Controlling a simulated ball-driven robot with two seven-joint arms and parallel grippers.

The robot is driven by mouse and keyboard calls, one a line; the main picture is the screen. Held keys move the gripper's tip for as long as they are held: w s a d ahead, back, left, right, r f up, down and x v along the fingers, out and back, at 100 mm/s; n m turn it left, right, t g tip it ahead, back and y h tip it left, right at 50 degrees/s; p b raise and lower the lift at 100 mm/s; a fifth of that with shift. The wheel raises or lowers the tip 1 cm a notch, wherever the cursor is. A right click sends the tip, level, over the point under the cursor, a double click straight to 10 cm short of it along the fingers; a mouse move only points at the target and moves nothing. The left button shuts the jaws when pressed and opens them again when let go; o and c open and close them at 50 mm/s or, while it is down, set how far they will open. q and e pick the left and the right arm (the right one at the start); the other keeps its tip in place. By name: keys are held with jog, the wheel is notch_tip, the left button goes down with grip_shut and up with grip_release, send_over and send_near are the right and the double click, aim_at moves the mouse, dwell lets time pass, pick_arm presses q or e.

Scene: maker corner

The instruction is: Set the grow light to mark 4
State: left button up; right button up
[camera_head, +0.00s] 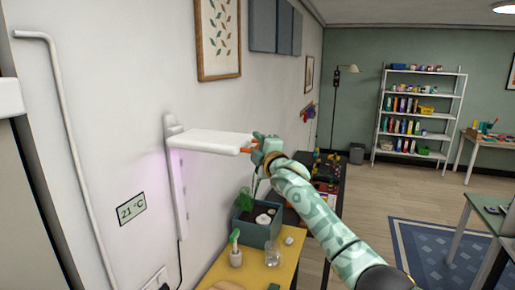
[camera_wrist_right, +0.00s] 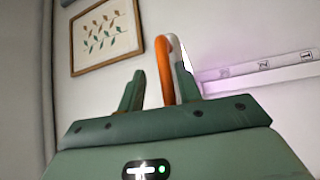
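The grow light is a white flat lamp head (camera_head: 212,141) on a white upright wall rail (camera_head: 178,190), with a pinkish glow on the wall below it. An orange handle (camera_head: 246,150) sits at its right end. My right gripper (camera_head: 262,147) is at this handle. In the right wrist view the right gripper (camera_wrist_right: 160,92) has its fingers apart, with the orange handle (camera_wrist_right: 163,70) between them, nearer the right finger. The rail also shows in that view (camera_wrist_right: 230,88), with small marks that I cannot read surely. My left gripper is not in view.
Below the lamp, a yellow-topped table (camera_head: 258,272) holds a dark planter (camera_head: 257,226), a small potted plant (camera_head: 236,256) and a glass (camera_head: 273,256). A framed picture (camera_head: 218,38) hangs above.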

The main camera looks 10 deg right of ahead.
jog(key=shift+f, duration=0.2)
jog(key=b+v, duration=0.2)
jog(key=v, duration=1.4)
jog(key=shift+s+b, duration=0.2)
jog(key=shift+b, duration=0.2)
jog(key=shift+a+r, duration=0.1)
